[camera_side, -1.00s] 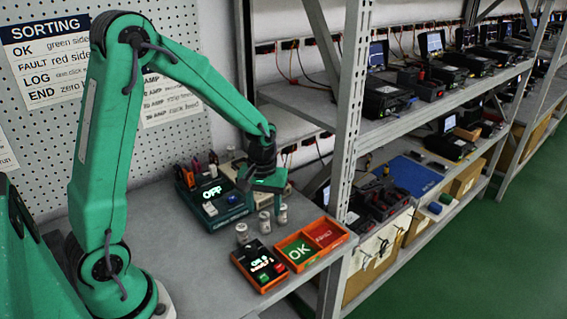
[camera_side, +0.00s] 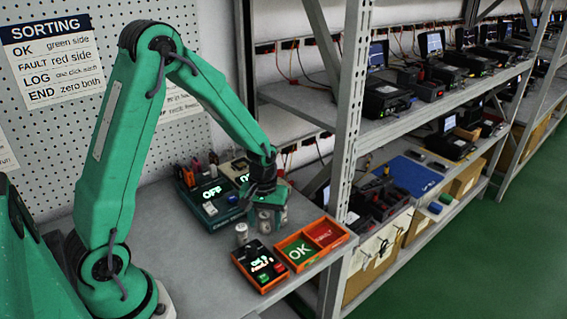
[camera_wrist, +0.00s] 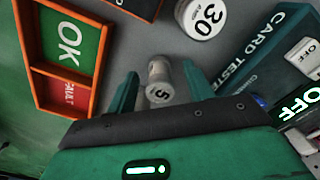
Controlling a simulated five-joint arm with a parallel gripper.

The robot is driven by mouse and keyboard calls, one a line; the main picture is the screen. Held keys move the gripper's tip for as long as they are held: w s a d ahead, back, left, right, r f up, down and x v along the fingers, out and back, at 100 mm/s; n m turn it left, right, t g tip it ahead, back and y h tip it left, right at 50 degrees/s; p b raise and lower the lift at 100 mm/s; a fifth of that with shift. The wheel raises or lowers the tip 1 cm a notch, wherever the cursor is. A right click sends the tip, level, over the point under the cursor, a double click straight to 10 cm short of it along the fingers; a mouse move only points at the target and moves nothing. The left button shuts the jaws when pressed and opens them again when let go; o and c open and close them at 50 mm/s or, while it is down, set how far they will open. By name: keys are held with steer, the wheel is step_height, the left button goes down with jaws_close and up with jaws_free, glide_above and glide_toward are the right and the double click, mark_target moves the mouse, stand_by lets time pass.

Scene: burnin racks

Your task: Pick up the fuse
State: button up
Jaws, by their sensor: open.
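A small pale cylindrical fuse with a "5" on its cap (camera_wrist: 159,88) stands between the fingers of my gripper (camera_wrist: 160,80) in the wrist view. My gripper is open around it, with gaps visible on both sides. In the side view my gripper (camera_side: 267,207) is low over the bench among the fuses, partly hiding them. Another fuse, marked "30" (camera_wrist: 203,18), stands apart at the top of the wrist view; a separate fuse also shows left of my gripper in the side view (camera_side: 241,234).
An orange two-part tray (camera_side: 298,238) with a green OK side and a red FAULT side is at the bench's front right. A black counter box (camera_side: 259,267) sits beside it. The card tester (camera_side: 210,215) reads OFF. A shelf post (camera_side: 347,150) stands right.

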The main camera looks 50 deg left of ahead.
mark_target(265, 214)
steer(key=c, duration=1.1)
steer(key=shift+r, duration=0.15)
steer(key=shift+r, duration=0.9)
step_height(265, 214, up, 2)
steer(key=shift+w+r, duration=0.1)
steer(key=shift+r, duration=0.05)
steer(key=s+d+r, duration=0.1)
steer(key=d+r, duration=0.1)
steer(key=d, duration=0.1)
steer(key=s+d+r, duration=0.2)
steer(key=d, duration=0.2)
steer(key=s+d+r, duration=0.1)
steer(key=d+r, duration=0.1)
steer(key=d, duration=0.1)
steer(key=shift+s+d+r, duration=0.3)
steer(key=shift+s+d, duration=0.05)
steer(key=shift+d, duration=0.05)
steer(key=shift+w, duration=0.1)
